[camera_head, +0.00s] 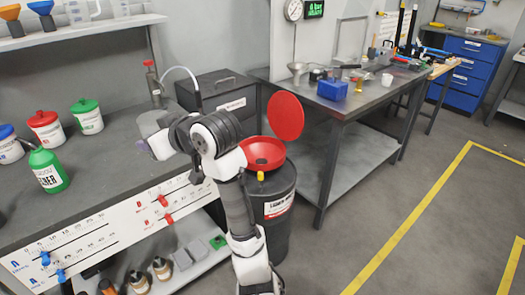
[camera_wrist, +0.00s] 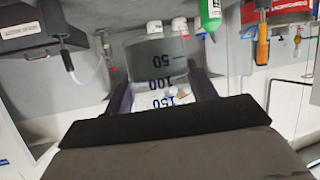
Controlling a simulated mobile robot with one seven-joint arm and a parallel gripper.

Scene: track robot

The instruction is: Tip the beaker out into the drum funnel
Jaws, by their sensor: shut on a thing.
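My gripper (camera_head: 160,146) is over the right end of the grey bench, left of the drum. It is shut on a grey, see-through beaker (camera_head: 150,123). The red drum funnel (camera_head: 263,153) sits on top of the dark drum (camera_head: 280,205), right of my gripper. Its round red lid (camera_head: 286,116) stands up open behind it. My arm partly hides the drum.
A red-topped tap with a hose (camera_head: 153,80) stands behind the beaker. A dark cabinet (camera_head: 218,92) is behind the drum. A green bottle (camera_head: 48,170) and lidded jars (camera_head: 86,116) stand on the bench at left. A metal table (camera_head: 375,98) is at right.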

